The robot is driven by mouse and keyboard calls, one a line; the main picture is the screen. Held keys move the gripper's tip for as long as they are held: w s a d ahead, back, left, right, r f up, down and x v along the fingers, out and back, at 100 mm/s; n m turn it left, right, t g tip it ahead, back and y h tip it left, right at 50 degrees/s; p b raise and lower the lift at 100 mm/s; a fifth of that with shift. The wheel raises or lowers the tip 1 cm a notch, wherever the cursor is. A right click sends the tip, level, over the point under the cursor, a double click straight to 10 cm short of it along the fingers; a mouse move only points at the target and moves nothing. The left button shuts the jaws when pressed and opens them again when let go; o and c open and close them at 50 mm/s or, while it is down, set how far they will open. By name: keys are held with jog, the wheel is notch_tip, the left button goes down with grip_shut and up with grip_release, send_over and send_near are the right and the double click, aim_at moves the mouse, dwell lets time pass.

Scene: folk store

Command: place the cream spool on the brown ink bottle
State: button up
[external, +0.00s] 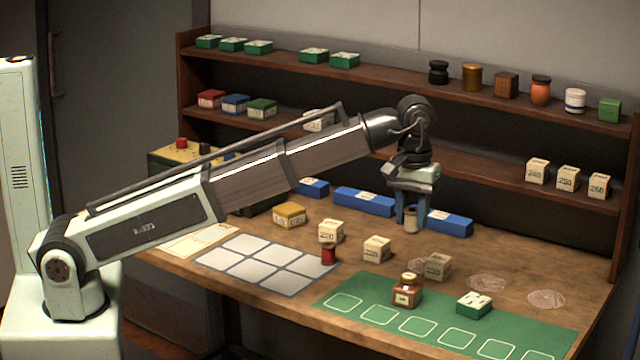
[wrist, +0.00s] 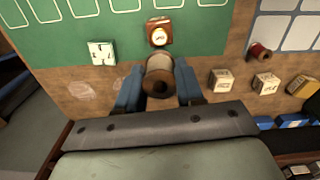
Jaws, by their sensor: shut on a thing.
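The cream spool (external: 411,219) is held upright between the blue fingers of my gripper (external: 411,213), above the back part of the table. In the wrist view the spool (wrist: 159,76) sits between the two fingertips (wrist: 158,88), its dark end hole facing the camera. The brown ink bottle (external: 407,291) stands upright at the back edge of the green mat, with a cream label and a pale cap. In the wrist view the ink bottle (wrist: 159,32) is just beyond the spool and apart from it.
A green-and-white box (external: 474,305) stands right of the bottle on the green mat (external: 380,325). Blue boxes (external: 364,202) lie behind, below the loaded shelves (external: 480,165).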

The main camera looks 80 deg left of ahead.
jog(key=shift+f, duration=4.85)
jog(key=shift+f, duration=0.15)
jog(key=o, duration=1)
notch_tip(320, 180, up, 12)
jog(key=shift+r, duration=0.15)
